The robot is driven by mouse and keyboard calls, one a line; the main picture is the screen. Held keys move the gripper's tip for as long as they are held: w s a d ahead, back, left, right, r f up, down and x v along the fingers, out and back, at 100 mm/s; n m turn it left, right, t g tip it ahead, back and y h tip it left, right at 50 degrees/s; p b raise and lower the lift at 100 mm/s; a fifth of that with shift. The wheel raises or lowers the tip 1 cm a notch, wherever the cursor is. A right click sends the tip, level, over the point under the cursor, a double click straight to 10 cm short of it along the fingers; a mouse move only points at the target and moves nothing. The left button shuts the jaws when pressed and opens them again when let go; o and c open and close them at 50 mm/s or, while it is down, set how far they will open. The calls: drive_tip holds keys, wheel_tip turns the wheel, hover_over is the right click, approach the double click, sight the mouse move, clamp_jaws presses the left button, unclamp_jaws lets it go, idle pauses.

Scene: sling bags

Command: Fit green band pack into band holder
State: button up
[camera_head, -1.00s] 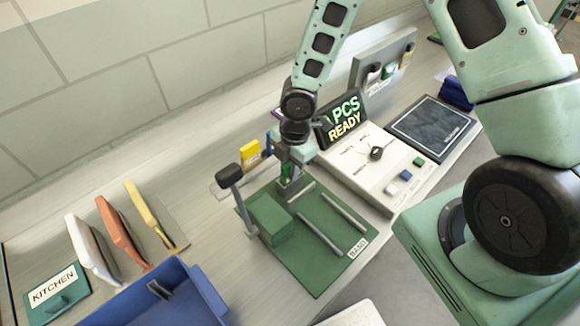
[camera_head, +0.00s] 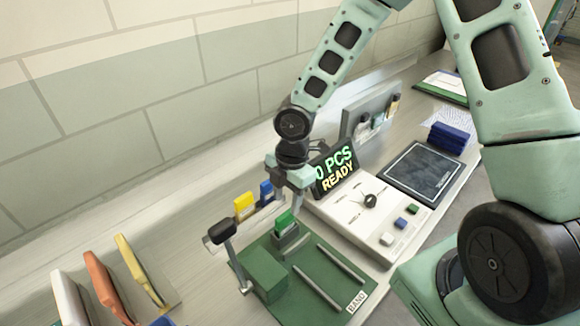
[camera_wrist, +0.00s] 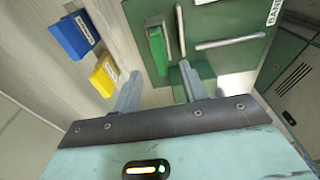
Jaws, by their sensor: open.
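The green band pack (camera_head: 284,221) stands upright in the small band holder (camera_head: 291,240) on the green board marked BAND. Its upper part shows above the holder. In the wrist view the green pack (camera_wrist: 157,52) is ahead of the fingertips, apart from them. My gripper (camera_head: 284,200) is open and empty, just above and behind the pack. Both fingers of my gripper (camera_wrist: 157,82) show spread in the wrist view, with nothing between them. How deep the pack sits is hidden by the holder's walls.
A yellow pack (camera_head: 244,206) and a blue pack (camera_head: 266,191) stand behind the board. A black-topped lever (camera_head: 222,231) rises at the board's left. A white control panel (camera_head: 362,205) with a display reading READY (camera_head: 335,170) is close on the right.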

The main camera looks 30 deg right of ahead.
wheel_tip(320, 180, up, 9)
drive_tip(key=d, duration=0.1)
drive_tip(key=shift+w+r, duration=0.2)
idle(0.5)
drive_tip(key=s+a+m+b, duration=0.4)
drive_tip(key=s+m, duration=0.3)
drive_tip(key=s, duration=0.3)
drive_tip(key=s+a+f+m+b, duration=0.1)
drive_tip(key=s+a+m+b, duration=0.3)
drive_tip(key=s+m, duration=0.3)
drive_tip(key=s, duration=0.3)
drive_tip(key=shift+s+h+b, duration=0.35)
drive_tip(key=shift+h+b, duration=0.05)
